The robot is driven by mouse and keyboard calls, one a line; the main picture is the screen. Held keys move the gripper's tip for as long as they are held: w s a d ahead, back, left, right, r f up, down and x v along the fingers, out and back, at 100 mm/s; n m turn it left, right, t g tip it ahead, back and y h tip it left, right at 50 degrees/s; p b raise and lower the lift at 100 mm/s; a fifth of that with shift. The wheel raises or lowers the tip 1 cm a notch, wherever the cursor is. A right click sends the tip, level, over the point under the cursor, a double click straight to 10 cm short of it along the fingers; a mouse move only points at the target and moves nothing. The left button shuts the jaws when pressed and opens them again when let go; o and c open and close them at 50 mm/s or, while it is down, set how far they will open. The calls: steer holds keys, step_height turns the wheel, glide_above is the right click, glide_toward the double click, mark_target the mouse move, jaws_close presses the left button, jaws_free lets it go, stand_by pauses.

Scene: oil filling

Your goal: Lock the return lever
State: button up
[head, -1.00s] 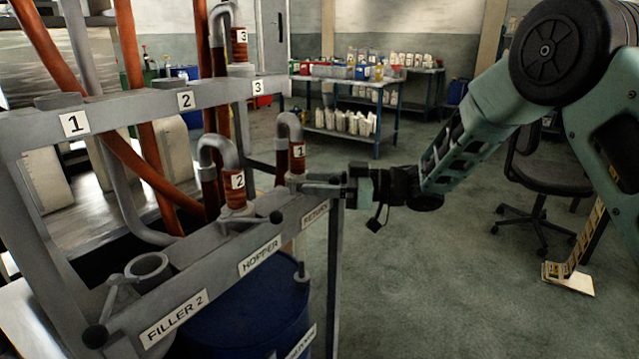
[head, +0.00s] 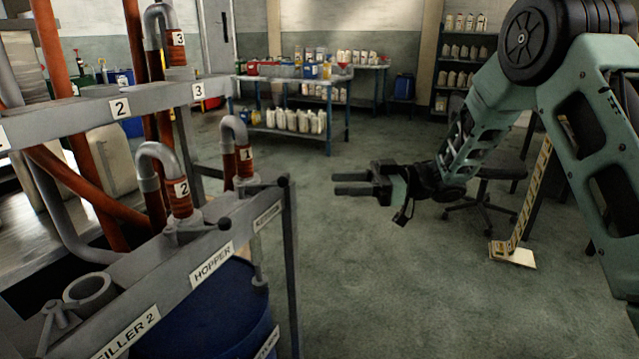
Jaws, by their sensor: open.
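The return lever (head: 268,184) is a short grey handle with a black knob, at the far right end of the grey frame, above the return label (head: 267,215). A hose marked 1 (head: 245,158) ends in a grey bent pipe beside it. My gripper (head: 336,184) is open and empty, its two dark fingers pointing left toward the lever. In the picture a gap of floor shows between the fingertips and the knob. Whether the lever is locked I cannot tell.
The hopper lever (head: 213,226) with its black knob and hose 2 (head: 180,195) stand nearer on the same frame. A blue barrel (head: 222,310) is below. An office chair (head: 490,185) and a yellow ladder-like object (head: 532,190) stand behind my arm. Open floor lies right of the frame.

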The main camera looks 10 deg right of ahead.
steer(key=shift+s+d, duration=0.15)
steer(key=shift+d, duration=0.65)
steer(key=c, duration=0.7)
steer(key=shift+s+a+r+p, duration=0.1)
steer(key=shift+a+r+p, duration=0.1)
steer(key=shift+p, duration=0.5)
jaws_close()
steer(key=s+a+r+n+t+h+p, duration=0.1)
steer(key=s+a+n+t+h+p, duration=0.35)
steer(key=p, duration=0.55)
steer(key=s+a+r+n+t+h+p, duration=0.1)
steer(key=s+a+n+t+p, duration=0.35)
steer(key=s+p, duration=0.35)
steer(key=w+a+f+p, duration=0.1)
steer(key=w+a+p, duration=0.3)
steer(key=w, duration=0.7)
steer(key=shift+f+p, duration=0.15)
steer(key=shift+p, duration=0.6)
